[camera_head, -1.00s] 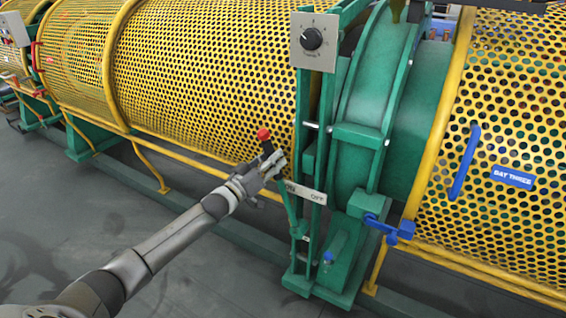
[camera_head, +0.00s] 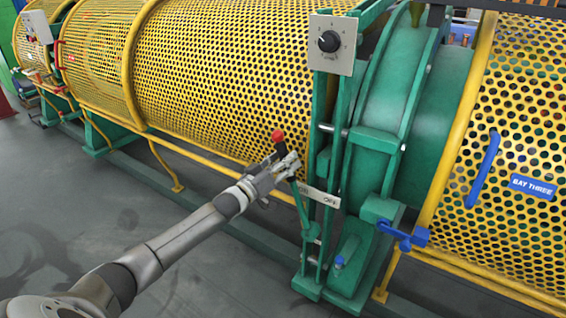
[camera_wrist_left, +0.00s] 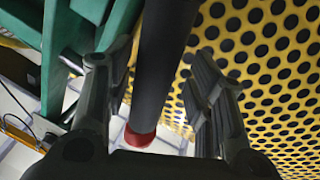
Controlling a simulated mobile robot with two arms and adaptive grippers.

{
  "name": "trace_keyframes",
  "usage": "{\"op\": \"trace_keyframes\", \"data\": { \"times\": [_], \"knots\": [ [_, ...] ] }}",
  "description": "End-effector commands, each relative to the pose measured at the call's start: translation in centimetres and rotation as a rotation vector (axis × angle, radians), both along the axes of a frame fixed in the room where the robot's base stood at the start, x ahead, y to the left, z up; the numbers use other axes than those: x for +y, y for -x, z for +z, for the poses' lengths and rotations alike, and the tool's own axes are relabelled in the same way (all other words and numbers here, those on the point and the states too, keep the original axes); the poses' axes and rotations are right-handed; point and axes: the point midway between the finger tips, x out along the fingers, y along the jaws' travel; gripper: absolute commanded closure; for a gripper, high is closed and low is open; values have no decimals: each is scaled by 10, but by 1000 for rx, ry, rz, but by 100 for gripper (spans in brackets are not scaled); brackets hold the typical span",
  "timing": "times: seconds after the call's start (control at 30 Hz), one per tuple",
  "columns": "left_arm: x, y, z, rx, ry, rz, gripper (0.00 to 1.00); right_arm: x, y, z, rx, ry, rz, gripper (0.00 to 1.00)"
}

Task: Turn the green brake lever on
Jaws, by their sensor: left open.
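The brake lever has a green shaft (camera_head: 300,208), a black grip and a red knob (camera_head: 278,137). It leans left, crossing the left end of the white ON/OFF plate (camera_head: 319,195). My left gripper (camera_head: 288,166) is at the grip, just below the knob. In the left wrist view the black grip (camera_wrist_left: 162,60) runs between the two open fingers, with the red knob (camera_wrist_left: 140,136) near my palm. Gaps show on both sides of the grip. My right gripper is not in view.
Yellow perforated guards (camera_head: 220,75) stand behind the lever and at right. A grey dial box (camera_head: 332,45) is above. A yellow rail (camera_head: 215,170) runs behind my arm. The floor at left is clear.

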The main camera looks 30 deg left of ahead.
Motion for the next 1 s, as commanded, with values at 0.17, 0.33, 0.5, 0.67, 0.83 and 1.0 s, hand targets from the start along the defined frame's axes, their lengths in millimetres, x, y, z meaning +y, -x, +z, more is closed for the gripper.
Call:
{"op": "trace_keyframes", "data": {
  "times": [0.17, 0.33, 0.5, 0.67, 0.83, 1.0],
  "knots": [
    [1, 6, -3, 3, -2, -1, 51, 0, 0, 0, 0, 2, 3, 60],
    [4, 25, -6, 3, -2, -1, 51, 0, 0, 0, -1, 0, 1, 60],
    [9, 50, -9, 4, -2, 0, 51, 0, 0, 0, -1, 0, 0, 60],
    [14, 73, -12, 4, -2, 1, 51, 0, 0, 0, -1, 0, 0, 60],
    [19, 95, -14, 2, 0, 0, 51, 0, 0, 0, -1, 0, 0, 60],
    [23, 110, -16, 2, 0, 2, 51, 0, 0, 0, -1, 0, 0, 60]
  ]
}}
